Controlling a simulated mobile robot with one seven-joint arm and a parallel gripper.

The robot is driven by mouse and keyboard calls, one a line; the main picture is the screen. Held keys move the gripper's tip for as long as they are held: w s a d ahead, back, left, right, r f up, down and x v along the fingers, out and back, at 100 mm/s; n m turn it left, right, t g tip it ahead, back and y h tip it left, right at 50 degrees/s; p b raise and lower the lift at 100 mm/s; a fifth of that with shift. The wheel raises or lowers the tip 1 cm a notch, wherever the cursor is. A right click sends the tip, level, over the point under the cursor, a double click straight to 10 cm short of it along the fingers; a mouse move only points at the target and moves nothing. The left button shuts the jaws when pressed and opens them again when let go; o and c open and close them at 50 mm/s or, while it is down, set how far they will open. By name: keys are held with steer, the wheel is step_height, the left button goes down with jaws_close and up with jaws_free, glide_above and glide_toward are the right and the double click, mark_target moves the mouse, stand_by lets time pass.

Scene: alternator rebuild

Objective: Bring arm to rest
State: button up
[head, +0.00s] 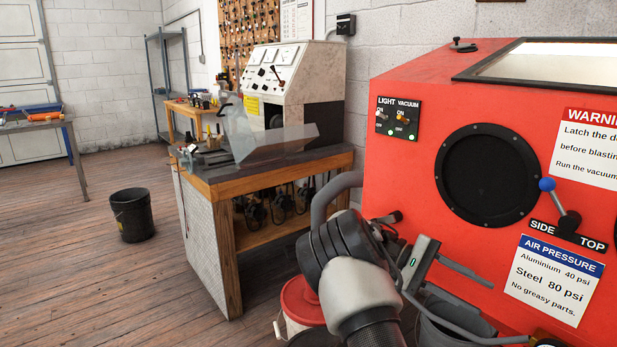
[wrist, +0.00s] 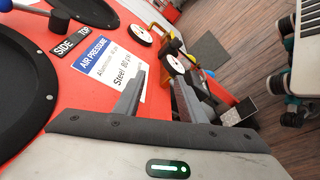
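My arm (head: 362,290) is raised in the lower middle of the head view, bent in front of the red blast cabinet (head: 403,165). My gripper (wrist: 159,78) shows in the wrist view with its two grey fingers apart and nothing between them. Its hand is turned sideways beside the cabinet's front in the head view, and its status light glows green. The cabinet's front, with its round black port (head: 488,175) and air pressure sign (head: 553,280), is close to the hand. Whether any part touches the cabinet I cannot tell.
A wooden workbench (head: 228,258) with a test machine (head: 290,75) stands left of the cabinet. A red-and-white bucket (head: 298,302) and a grey bin (head: 450,325) are low by my arm. A black bucket (head: 131,215) stands on open wood floor at left.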

steer(key=s+a+r+n+t+y, duration=0.1)
steer(key=s+a+r+t+y, duration=0.3)
steer(key=s+a, duration=0.6)
steer(key=s+a+r+t+y, duration=0.5)
steer(key=s+a+t+y, duration=0.3)
steer(key=s+t, duration=0.3)
steer(key=shift+a+r+n+y, duration=0.15)
steer(key=shift+a+n+y, duration=0.2)
steer(key=shift+a, duration=0.5)
step_height(320, 180, up, 28)
steer(key=p, duration=2.8)
steer(key=shift+s, duration=0.1)
steer(key=shift+c, duration=0.7)
